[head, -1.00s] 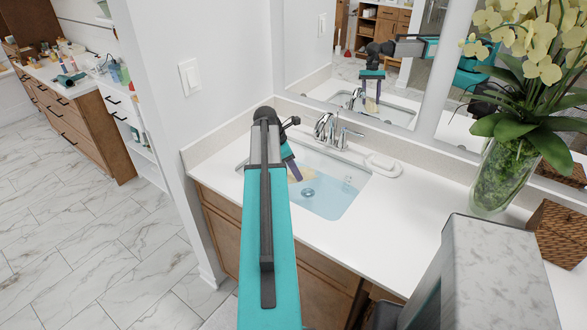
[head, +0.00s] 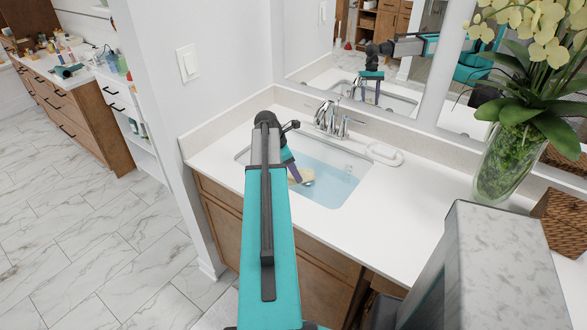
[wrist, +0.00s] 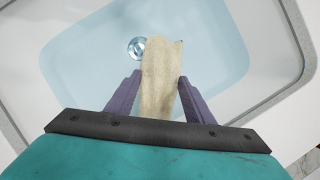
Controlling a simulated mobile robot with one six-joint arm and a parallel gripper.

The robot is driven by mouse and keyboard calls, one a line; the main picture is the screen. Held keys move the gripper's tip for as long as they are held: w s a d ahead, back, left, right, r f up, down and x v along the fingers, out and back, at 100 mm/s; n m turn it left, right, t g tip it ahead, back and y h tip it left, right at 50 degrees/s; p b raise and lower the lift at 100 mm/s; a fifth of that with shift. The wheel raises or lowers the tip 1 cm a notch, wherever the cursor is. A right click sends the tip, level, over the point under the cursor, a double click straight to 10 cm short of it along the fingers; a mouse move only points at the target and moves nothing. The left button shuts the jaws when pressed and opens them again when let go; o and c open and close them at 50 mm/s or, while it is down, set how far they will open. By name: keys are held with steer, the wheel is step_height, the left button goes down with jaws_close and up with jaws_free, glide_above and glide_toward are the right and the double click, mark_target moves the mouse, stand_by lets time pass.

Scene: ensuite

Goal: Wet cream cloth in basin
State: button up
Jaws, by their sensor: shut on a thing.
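The cream cloth (wrist: 160,75) hangs between the two purple fingers of my gripper (wrist: 152,95) in the wrist view. My gripper is shut on it, and the cloth reaches forward past the fingertips. In the head view the cloth (head: 304,176) shows as a small pale patch at my gripper (head: 295,172), low inside the basin. The basin (head: 338,187) holds light blue water. In the wrist view the basin (wrist: 215,50) lies below the cloth, with the round metal drain (wrist: 136,47) beside the cloth's left edge. How deep the cloth sits in the water is hard to tell.
A chrome faucet (head: 332,118) stands behind the basin, with a white soap dish (head: 384,154) to its right. A glass vase (head: 503,165) of yellow orchids and a woven box (head: 560,215) stand further right. A mirror (head: 370,80) is behind. The counter (head: 400,210) in front is clear.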

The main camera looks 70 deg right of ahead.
steer(key=shift+f+b, duration=1.25)
steer(key=shift+f, duration=2.95)
